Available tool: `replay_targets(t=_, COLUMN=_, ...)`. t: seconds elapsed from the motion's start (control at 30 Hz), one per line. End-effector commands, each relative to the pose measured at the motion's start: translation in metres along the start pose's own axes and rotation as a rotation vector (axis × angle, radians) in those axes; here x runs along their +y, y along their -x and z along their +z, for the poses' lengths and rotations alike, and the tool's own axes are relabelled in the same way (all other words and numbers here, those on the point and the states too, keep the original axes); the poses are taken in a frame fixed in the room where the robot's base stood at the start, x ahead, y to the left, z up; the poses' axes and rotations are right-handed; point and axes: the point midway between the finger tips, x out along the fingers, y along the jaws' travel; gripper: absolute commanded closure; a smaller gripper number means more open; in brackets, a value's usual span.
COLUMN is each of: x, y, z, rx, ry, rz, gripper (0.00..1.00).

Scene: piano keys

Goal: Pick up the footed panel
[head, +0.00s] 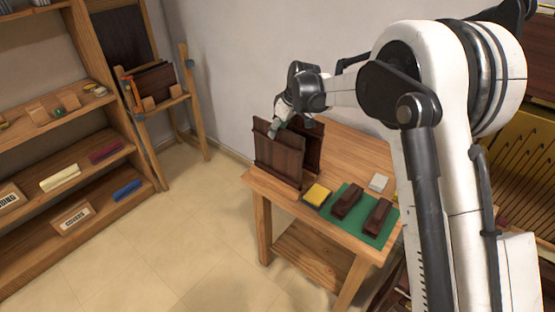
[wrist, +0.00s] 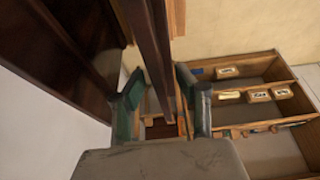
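Two dark brown panels stand upright on the wooden table's left end in the head view: a front panel (head: 278,157) with a ledge along its bottom, and a rear panel (head: 313,145) partly hidden behind it. I cannot tell for sure which one is the footed panel. My gripper (head: 277,130) is at the front panel's top edge. In the wrist view my gripper (wrist: 163,100) is open, with a green-padded finger on each side of a thin dark panel (wrist: 150,45). Gaps show between the panel and the fingers. Another dark panel surface (wrist: 50,50) fills the left.
The wooden table (head: 335,245) also holds a yellow sponge-like block (head: 317,195) and a green mat (head: 371,229) with two brown blocks, close right of the panels. A wooden shelf unit (head: 75,155) stands left. Floor between is clear.

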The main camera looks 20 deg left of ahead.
Motion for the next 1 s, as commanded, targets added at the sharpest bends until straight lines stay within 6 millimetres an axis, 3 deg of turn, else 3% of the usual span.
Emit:
replay_targets(t=0.23, x=-0.0001, y=0.0002, z=-0.0001, rx=0.000, ry=0.000, rz=0.000, gripper=0.70)
replay_targets(t=0.47, x=-0.0001, y=0.0001, z=0.0000, rx=0.000, ry=0.000, rz=0.000, gripper=1.00)
replay_targets(t=1.0, x=-0.0001, y=0.0005, z=-0.0002, rx=0.000, ry=0.000, rz=0.000, gripper=1.00)
